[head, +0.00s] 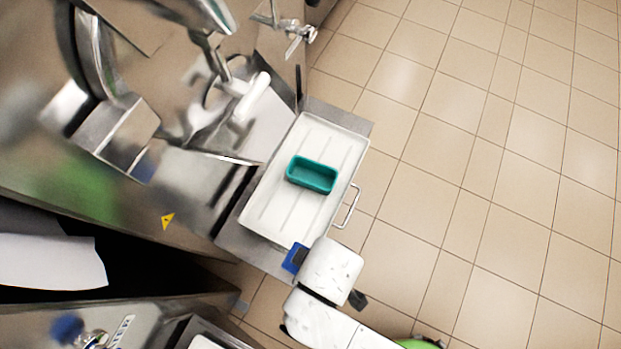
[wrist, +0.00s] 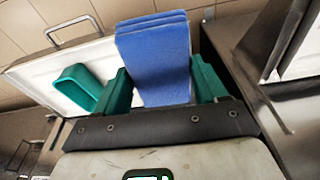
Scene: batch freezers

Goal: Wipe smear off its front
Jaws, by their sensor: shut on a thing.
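My gripper (wrist: 160,85) has green fingers and is shut on a folded blue cloth (wrist: 155,50), which stands out ahead of the fingers in the wrist view. In the head view the blue cloth (head: 294,258) shows at the end of my white arm, by the near end of a white tray. The steel batch freezer (head: 185,190) fills the left of the head view. A blurred green patch (head: 85,190) shows on its steel panel; I cannot tell whether it is a smear or a reflection. No other smear is clear.
The white tray (head: 275,215) rests on a steel shelf and holds a teal tub (head: 312,186); the tub also shows in the wrist view (wrist: 80,88). A wire handle (head: 347,207) juts from the tray's right side. Tiled floor (head: 480,170) to the right is clear.

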